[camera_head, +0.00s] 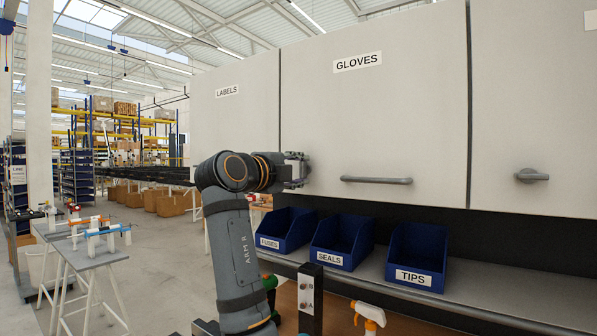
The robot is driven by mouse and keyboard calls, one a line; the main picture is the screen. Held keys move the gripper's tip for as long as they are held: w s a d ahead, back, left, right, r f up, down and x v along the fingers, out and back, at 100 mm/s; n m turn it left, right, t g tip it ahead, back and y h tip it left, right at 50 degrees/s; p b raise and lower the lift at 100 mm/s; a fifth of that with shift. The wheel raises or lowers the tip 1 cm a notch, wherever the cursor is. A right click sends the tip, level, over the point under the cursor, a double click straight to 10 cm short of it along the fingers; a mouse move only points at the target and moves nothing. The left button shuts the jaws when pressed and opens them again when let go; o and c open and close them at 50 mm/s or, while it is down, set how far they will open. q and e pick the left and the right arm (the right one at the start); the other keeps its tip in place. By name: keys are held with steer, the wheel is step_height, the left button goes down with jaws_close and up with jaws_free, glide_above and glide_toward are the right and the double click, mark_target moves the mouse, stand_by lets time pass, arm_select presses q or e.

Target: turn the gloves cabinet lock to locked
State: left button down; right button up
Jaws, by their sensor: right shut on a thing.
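The gloves cabinet door (400,115) is a light grey panel with a "GLOVES" label (358,62) and a grey bar handle (376,180) near its lower edge. My right gripper (301,170) is at the door's lower left corner, left of the handle. It is shut on a small grey part there, which I take to be the lock. The jaws cover most of it, so I cannot tell which way it is turned. My left gripper is not in view.
A "LABELS" cabinet (235,120) adjoins on the left, and another cabinet (540,90) with a grey knob (531,176) on the right. Blue bins for fuses (285,230), seals (342,238) and tips (417,255) stand below. A spray bottle (370,316) is in front.

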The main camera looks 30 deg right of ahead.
steer(key=shift+f, duration=0.1)
steer(key=o, duration=1.2)
steer(key=shift+c, duration=0.2)
steer(key=v, duration=0.7)
steer(key=shift+a, duration=0.15)
steer(key=shift+s, duration=0.1)
